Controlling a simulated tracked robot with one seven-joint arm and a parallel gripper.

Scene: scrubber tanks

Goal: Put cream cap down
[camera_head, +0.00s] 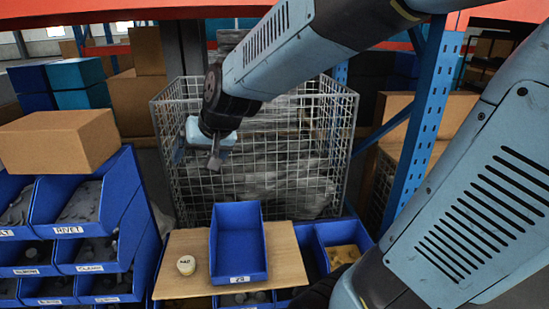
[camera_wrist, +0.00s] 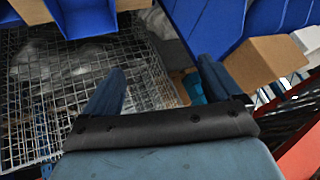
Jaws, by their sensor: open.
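The cream cap (camera_head: 186,265) is a small, short round piece with a dark mark on top. It rests upright on the left part of a wooden board (camera_head: 185,243), left of a blue bin labelled 28 (camera_head: 239,279). My gripper (camera_head: 214,163) is well above and behind the board, in front of the wire cage, apart from the cap. In the wrist view my gripper (camera_wrist: 160,82) has its two fingers spread with nothing between them. I cannot make out the cap in the wrist view.
A wire cage (camera_head: 345,125) with wrapped grey contents stands behind the board. Stacked blue bins (camera_head: 120,215) with a cardboard box (camera_head: 60,140) on top are at left. A blue rack post (camera_head: 418,120) stands at right. The board's left part around the cap is clear.

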